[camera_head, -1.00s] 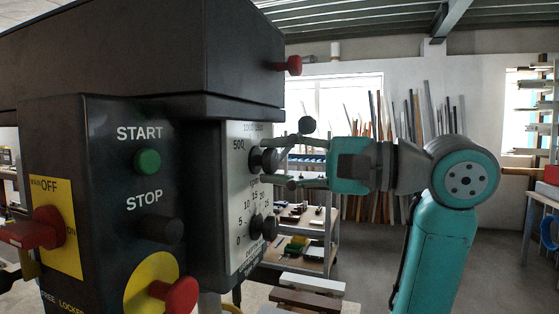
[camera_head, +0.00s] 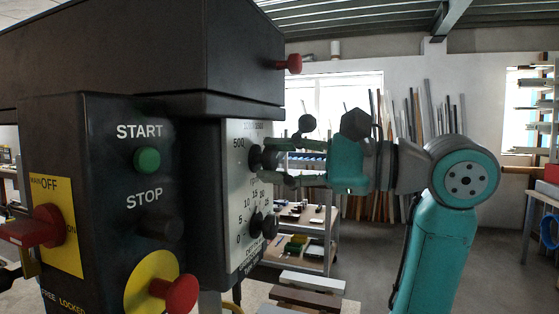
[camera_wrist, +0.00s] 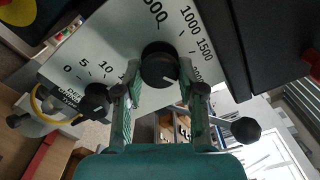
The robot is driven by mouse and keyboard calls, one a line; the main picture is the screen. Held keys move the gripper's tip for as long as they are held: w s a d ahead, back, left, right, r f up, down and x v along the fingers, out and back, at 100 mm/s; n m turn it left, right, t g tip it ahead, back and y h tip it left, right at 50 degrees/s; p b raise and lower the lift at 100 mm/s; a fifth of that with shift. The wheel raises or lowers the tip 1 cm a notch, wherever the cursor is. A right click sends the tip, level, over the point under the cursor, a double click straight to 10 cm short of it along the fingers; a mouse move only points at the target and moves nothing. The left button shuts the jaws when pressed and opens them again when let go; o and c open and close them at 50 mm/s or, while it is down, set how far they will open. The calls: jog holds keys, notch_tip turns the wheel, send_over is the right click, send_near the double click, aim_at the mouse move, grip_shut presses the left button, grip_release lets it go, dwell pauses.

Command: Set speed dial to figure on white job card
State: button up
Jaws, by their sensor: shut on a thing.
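The speed dial is a black round knob (camera_wrist: 159,66) on a white scale plate (camera_head: 240,150) marked 500, 1000 and 1500. My gripper (camera_head: 271,166) reaches in from the right, shut on this knob, with one finger on each side in the wrist view (camera_wrist: 160,82). In the head view the fingers hide part of the knob and scale. I cannot make out a white job card in either view.
A second black knob (camera_head: 262,226) with a 0 to 25 scale sits just below. Left are the green START button (camera_head: 147,161), the black STOP button (camera_head: 161,228), a red mushroom knob (camera_head: 181,294) and a red main switch (camera_head: 36,229). A ball-ended lever (camera_head: 307,124) is close above my gripper.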

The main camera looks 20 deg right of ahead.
jog(key=o, duration=1.1)
jog(key=v, duration=1.2)
